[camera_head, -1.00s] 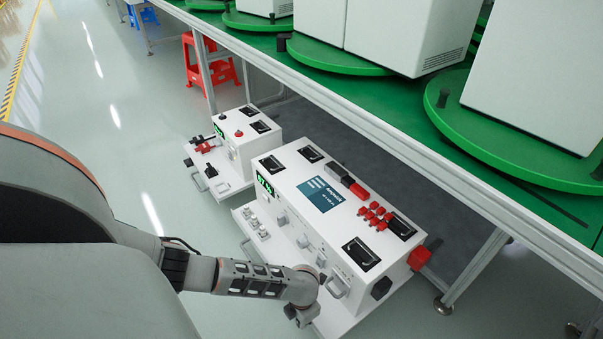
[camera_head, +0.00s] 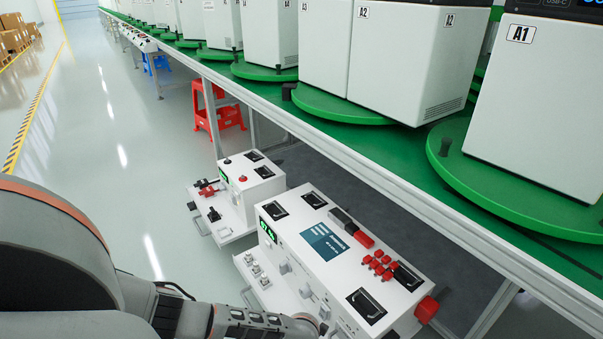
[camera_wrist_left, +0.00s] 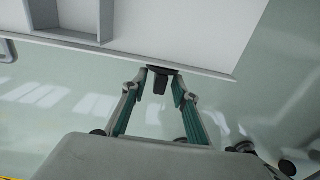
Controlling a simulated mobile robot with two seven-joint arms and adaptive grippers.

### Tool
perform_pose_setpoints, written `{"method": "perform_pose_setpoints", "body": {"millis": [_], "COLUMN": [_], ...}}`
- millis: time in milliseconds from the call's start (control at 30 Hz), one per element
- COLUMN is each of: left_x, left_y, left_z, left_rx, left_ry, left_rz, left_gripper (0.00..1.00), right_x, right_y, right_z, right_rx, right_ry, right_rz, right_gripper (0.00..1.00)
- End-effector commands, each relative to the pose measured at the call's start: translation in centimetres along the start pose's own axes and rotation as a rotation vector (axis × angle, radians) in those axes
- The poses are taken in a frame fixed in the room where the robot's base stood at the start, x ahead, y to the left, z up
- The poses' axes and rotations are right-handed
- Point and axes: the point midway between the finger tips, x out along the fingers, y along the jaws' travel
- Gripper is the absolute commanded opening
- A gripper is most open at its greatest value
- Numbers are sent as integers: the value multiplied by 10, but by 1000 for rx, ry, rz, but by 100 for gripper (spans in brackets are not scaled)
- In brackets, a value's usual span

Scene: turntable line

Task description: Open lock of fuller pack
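Two white packs show in the head view: a larger one (camera_head: 362,262) with a blue label, and a smaller one (camera_head: 256,182) behind it. Each has a green display; the digits are too small to read surely. In the left wrist view, a black latch-like piece (camera_wrist_left: 160,81) sticks out at the edge of a white body (camera_wrist_left: 185,35); I cannot tell which pack this is. My left gripper (camera_wrist_left: 160,84) is open, its fingers apart on either side of the black piece. Its fingertips are out of the head view. My right gripper is not in view.
A long table with a green top (camera_head: 330,120) carries white cabinets (camera_head: 405,60) on green turntables. A red stool (camera_head: 217,108) and a blue stool (camera_head: 157,64) stand by the table. The floor (camera_head: 110,140) to the left is clear.

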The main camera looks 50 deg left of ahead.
Motion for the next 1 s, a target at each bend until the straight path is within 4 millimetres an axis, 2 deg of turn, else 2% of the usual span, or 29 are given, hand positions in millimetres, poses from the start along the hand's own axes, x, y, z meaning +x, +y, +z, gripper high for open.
{"method": "perform_pose_setpoints", "body": {"millis": [600,800,1000], "left_x": [-100,-112,-112], "left_y": [1,1,0], "left_z": [0,-1,-1], "left_rx": [3,2,2], "left_ry": [-1,1,2], "left_rz": [1,2,2], "left_gripper": [28,28,28], "right_x": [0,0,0], "right_y": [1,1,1], "right_z": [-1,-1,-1], "right_rx": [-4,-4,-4], "right_ry": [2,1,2], "right_rz": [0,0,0], "right_gripper": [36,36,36]}}
